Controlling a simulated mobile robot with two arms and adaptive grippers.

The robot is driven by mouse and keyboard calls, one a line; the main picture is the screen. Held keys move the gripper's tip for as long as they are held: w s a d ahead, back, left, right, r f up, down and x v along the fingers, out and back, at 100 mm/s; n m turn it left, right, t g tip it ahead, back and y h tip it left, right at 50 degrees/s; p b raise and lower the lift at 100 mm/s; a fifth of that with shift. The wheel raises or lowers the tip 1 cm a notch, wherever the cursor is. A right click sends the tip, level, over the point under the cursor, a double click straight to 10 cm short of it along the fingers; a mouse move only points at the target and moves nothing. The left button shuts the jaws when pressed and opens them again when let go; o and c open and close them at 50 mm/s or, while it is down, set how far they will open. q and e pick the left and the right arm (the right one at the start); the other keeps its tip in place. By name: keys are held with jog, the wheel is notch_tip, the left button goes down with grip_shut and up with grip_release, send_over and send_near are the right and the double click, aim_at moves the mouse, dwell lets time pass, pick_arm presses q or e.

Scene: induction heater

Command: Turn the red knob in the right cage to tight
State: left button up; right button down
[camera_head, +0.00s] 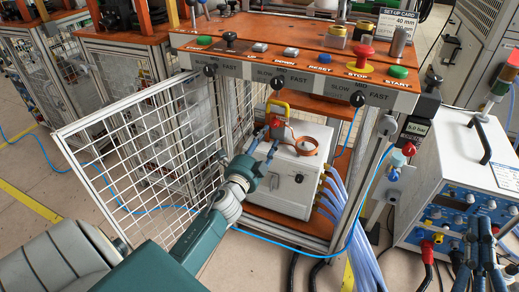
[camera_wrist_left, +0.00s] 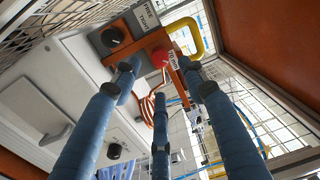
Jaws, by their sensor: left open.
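The red knob (camera_wrist_left: 160,57) sits on an orange bracket (camera_wrist_left: 182,68) in the left wrist view, below a plate (camera_wrist_left: 147,14) lettered FREE and TIGHT. My left gripper (camera_head: 264,152) reaches in from the left. In the left wrist view its blue fingers (camera_wrist_left: 161,82) are spread open and empty, with the knob just beyond, roughly between the tips; contact cannot be told. My right gripper (camera_head: 485,235) is at the lower right, by the blue-panelled unit; its jaw state is unclear.
A yellow handle (camera_head: 278,104) rises beside the knob. The mesh door (camera_head: 130,150) stands open at left. The orange button panel (camera_head: 300,55) overhangs the cage. Blue hoses (camera_head: 335,200) run along its right.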

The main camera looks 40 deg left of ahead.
pick_arm(q)
jog(key=shift+v, duration=2.8)
